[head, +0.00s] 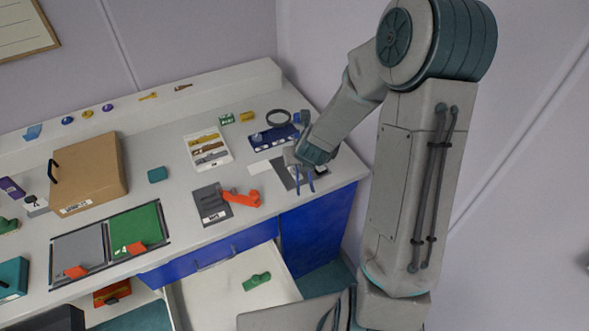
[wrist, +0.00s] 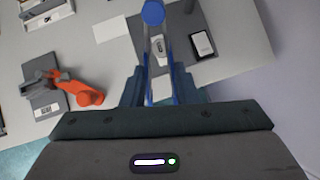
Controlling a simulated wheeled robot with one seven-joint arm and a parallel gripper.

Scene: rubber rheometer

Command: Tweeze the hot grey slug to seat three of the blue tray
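My gripper (head: 304,178) is low over a grey mat (wrist: 185,20) near the bench's right end. Blue tweezers (wrist: 153,14) stand out between its fingers, and it appears shut on them; their two legs also show in the head view (head: 311,183). The blue tray (head: 262,139), with pale round seats in a row, lies behind and left of my gripper; I cannot tell which seats are filled. A pale labelled piece (wrist: 161,48) lies on the mat behind the tweezers. I cannot make out the hot grey slug for certain.
A small black-and-white block (wrist: 202,45) lies right of the tweezers. A blank white card (wrist: 110,29) lies left of the mat. An orange tool (head: 241,197) lies on a dark mat (head: 210,206) farther left. A ring-shaped magnifier (head: 278,118) stands behind the tray.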

